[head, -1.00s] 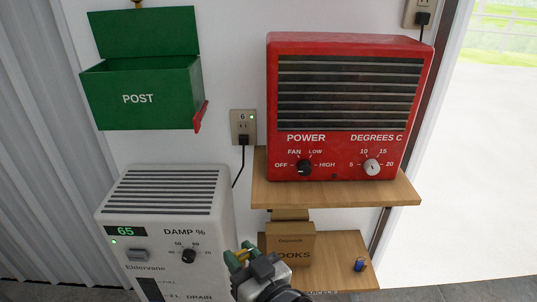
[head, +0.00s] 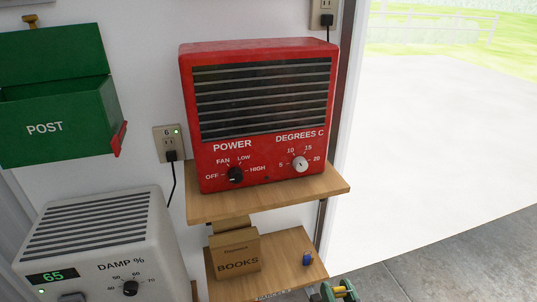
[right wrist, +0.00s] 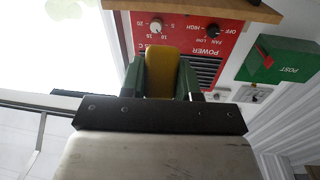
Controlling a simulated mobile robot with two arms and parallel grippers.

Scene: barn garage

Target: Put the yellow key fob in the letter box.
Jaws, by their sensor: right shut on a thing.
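The yellow key fob (right wrist: 163,82) is held between the green fingers of my right gripper (right wrist: 162,72), in the right wrist view. In the head view my right gripper (head: 338,291) shows only in part at the bottom edge, below and right of the shelves; the fob is hard to make out there. The green letter box (head: 60,128), marked POST, hangs on the wall at the left with its lid raised and its top open. It also shows, upside down, in the right wrist view (right wrist: 290,60). My left gripper is out of view.
A red heater (head: 262,115) stands on the upper wooden shelf (head: 225,208). A white dehumidifier (head: 95,240) stands below the letter box. An open doorway is at the right.

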